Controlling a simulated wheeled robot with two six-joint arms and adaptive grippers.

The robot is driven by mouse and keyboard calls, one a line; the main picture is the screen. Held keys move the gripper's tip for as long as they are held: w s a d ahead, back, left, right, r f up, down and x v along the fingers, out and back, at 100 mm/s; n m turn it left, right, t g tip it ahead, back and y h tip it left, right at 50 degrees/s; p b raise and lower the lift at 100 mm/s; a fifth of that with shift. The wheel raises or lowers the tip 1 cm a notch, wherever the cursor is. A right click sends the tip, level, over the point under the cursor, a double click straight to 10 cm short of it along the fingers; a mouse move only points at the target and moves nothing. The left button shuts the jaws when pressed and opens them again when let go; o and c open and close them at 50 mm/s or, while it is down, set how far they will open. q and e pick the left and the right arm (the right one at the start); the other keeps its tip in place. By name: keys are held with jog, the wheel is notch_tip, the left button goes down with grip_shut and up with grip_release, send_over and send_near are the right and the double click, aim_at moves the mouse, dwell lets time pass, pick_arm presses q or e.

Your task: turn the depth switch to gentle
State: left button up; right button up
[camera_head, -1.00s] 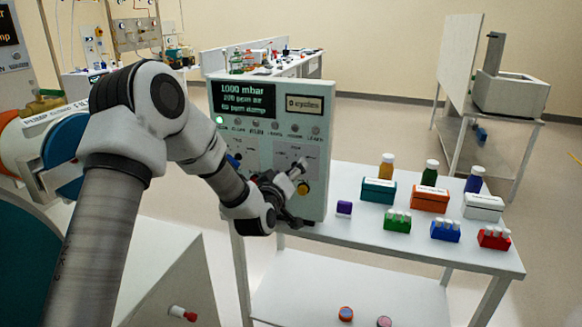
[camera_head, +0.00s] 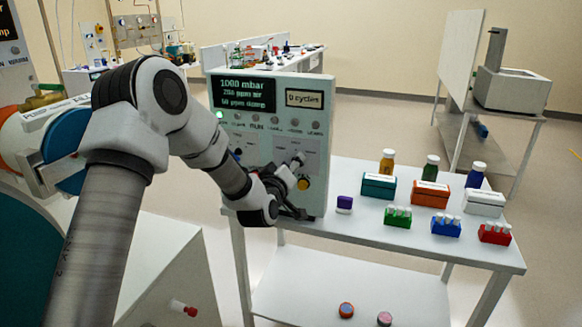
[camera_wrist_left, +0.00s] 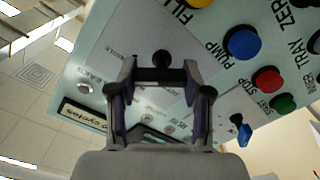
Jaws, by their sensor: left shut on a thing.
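The control box (camera_head: 320,125) stands on the white bench with its panel facing me. My left gripper (camera_head: 296,172) is at the lower right of that panel. In the wrist view my left gripper (camera_wrist_left: 160,80) has its two fingers closed in on a small black switch (camera_wrist_left: 162,58), which I take to be the depth switch. The fingers hide part of it, and I cannot read its setting or its label. In the head view the switch is mostly covered by the gripper. My right gripper is not in view.
Close by on the panel are a blue button (camera_wrist_left: 243,44), a red button (camera_wrist_left: 267,79), a green button (camera_wrist_left: 283,103) and a blue toggle (camera_wrist_left: 240,130). A purple block (camera_head: 344,204) and several bottles and racks stand right of the box on the bench (camera_head: 400,250).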

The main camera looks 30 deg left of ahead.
pick_arm(q)
jog(key=n+b, duration=0.3)
jog(key=shift+a+f, duration=0.1)
jog(key=shift+f, duration=0.1)
jog(key=shift+r+n+b, duration=0.15)
jog(key=shift+n+b, duration=1.3)
jog(key=shift+n, duration=0.25)
jog(key=o, duration=1.2)
jog(key=shift+a, duration=0.1)
jog(key=v, duration=0.7)
jog(key=shift+s, duration=0.25)
